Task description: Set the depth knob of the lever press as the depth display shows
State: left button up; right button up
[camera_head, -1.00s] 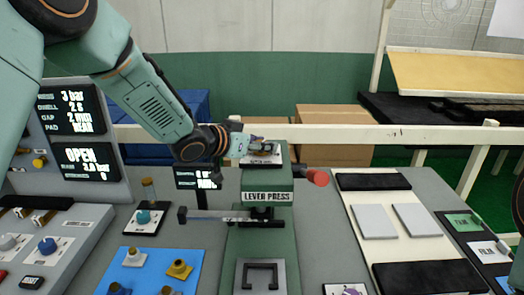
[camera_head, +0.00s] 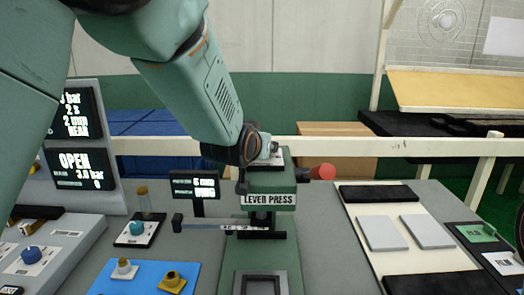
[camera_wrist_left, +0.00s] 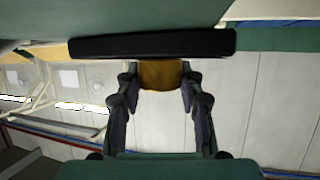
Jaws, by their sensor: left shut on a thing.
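The lever press (camera_head: 257,256) is a green column with a white LEVER PRESS label, standing in the middle of the head view. Its small black depth display (camera_head: 195,186) stands just left of it; the upper line ends in mm, but the text is too small to read surely. My left gripper (camera_wrist_left: 160,78) is over the press top, mostly hidden behind my wrist in the head view. In the left wrist view its fingers are closed on both sides of an ochre piece, apparently the depth knob (camera_wrist_left: 160,74). The knob's pointer and scale are hidden. My right gripper is not seen.
A red-ended lever (camera_head: 322,172) sticks out right of the press. A bar (camera_head: 215,227) juts out left. A blue mat (camera_head: 104,275) with pegs lies front left. A cream board (camera_head: 370,262) with grey plates lies right. A white rail (camera_head: 400,146) runs behind.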

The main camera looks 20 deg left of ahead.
pick_arm(q)
jog(key=shift+f+n+y, duration=0.15)
jog(key=shift+n+y, duration=0.15)
jog(key=shift+y, duration=0.1)
dwell(0.3)
jog(key=o, duration=1.2)
jog(key=shift+s, duration=0.1)
jog(key=v, duration=0.7)
jog(key=shift+s+r, duration=0.15)
jog(key=shift+r, duration=0.15)
jog(key=shift+s, duration=0.1)
